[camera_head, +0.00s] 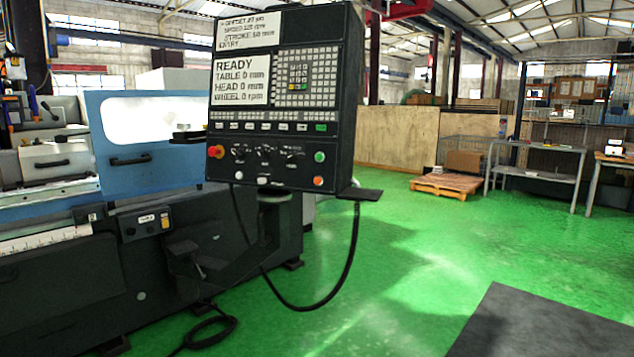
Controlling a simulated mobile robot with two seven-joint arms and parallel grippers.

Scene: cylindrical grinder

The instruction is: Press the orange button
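The black control panel (342,110) hangs in the middle of the view, with its face toward me. A round orange button (319,181) sits at its lower right corner, just below a green button (319,157). White buttons (236,175) lie along the bottom edge. The screen reads READY, with table, head and wheel at 0. Nothing covers the orange button. Neither of my grippers shows clearly in this view.
The blue and grey grinder (140,165) stands behind and left of the panel. A black cable (305,307) loops below the panel. A small dark ledge (360,194) sticks out at its lower right. Green floor (400,260) is open on the right; a dark mat (545,325) lies there.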

